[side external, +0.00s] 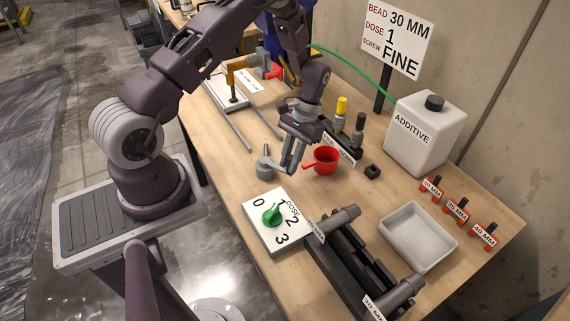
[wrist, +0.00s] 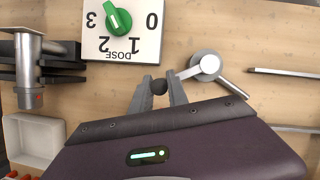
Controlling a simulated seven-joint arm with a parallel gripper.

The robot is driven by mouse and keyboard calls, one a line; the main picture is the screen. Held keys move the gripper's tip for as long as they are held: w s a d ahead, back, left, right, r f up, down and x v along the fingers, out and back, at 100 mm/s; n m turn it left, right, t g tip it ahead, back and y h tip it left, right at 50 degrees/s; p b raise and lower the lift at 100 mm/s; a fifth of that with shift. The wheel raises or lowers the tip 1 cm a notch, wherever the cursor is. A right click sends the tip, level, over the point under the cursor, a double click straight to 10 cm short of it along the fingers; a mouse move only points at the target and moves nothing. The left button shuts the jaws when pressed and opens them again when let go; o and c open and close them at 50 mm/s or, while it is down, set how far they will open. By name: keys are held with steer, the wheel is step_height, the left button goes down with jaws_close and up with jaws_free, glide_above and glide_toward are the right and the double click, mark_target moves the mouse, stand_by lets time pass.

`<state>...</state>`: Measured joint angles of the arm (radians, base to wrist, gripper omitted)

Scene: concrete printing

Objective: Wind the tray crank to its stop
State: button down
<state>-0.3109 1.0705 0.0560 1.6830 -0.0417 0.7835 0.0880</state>
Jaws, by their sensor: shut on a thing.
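The grey crank (side external: 265,163) stands on the bench in the middle of the side view. In the wrist view its round hub (wrist: 208,66) has a light arm reaching left to a dark round grip (wrist: 159,87). My gripper (side external: 287,169) is low over the bench, shut on that dark grip, with one finger on each side of it in the wrist view. A short grey bar (wrist: 235,89) slants away from the hub's base. The pale tray (side external: 224,90) sits on two rails (side external: 229,130) at the bench's far left.
A dose dial (side external: 262,236) with a green knob is close to the crank. A red cup (side external: 325,158) stands just right of my gripper. Black-and-grey clamp hardware (side external: 349,262), a white bin (side external: 418,237) and an additive jug (side external: 425,140) occupy the right side.

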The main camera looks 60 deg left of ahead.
steer(key=w+a+n+t+h, duration=0.1)
steer(key=a+n+t, duration=0.5)
steer(key=a+n, duration=0.8)
steer(key=shift+w+n+t+h, duration=0.3)
steer(key=shift+n+h, duration=0.4)
steer(key=shift+n, duration=2.7)
steer(key=shift+s, duration=0.1)
steer(key=c, duration=1.3)
jaws_free()
